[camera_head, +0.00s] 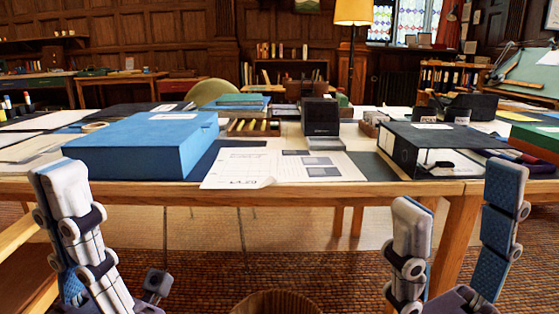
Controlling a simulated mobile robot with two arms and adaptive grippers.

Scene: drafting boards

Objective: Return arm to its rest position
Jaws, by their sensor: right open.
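My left gripper (65,175) stands at the lower left, in front of the table, with its fingers pointing up. Its fingers overlap from this side, so I cannot tell whether it is open or shut. My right gripper (459,188) is at the lower right with its two fingers pointing up and well apart. It is open, and nothing shows between its fingers. Both grippers are on the near side of the wooden table (460,215). The rest of both arms is mostly out of frame below.
On the table lie a large blue box (145,143), printed sheets (290,167), a black box (320,117) and a dark binder (430,140) near the right edge. A round wooden container (277,303) stands at the bottom. The floor between the grippers is otherwise clear.

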